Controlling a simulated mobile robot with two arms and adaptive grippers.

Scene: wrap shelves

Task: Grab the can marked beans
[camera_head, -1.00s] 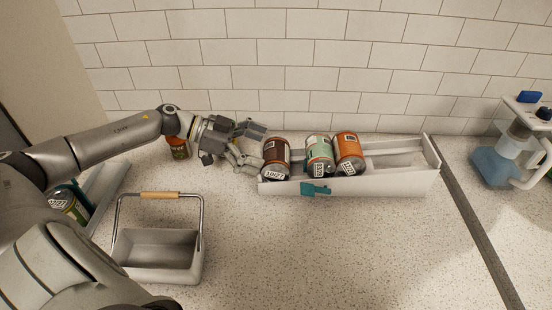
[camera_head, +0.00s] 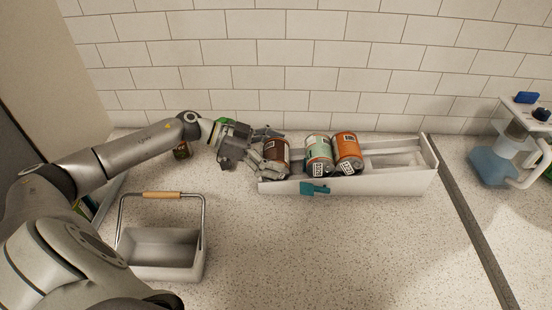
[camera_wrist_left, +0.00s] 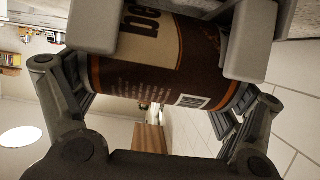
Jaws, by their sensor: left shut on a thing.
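The brown can (camera_head: 283,150), its label starting with "be" in the wrist view (camera_wrist_left: 150,60), is at the left end of a white sloped rack (camera_head: 400,184). My left gripper (camera_head: 272,153) is shut on it, with one finger on the wall side and one on the near side. In the left wrist view, the pads of my left gripper (camera_wrist_left: 175,38) press against both ends of the visible can body. The can's far parts are hidden by the fingers. My right gripper is not in view.
A grey basket (camera_head: 160,272) with a raised handle stands in front left. A blue-based appliance (camera_head: 492,165) is far right.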

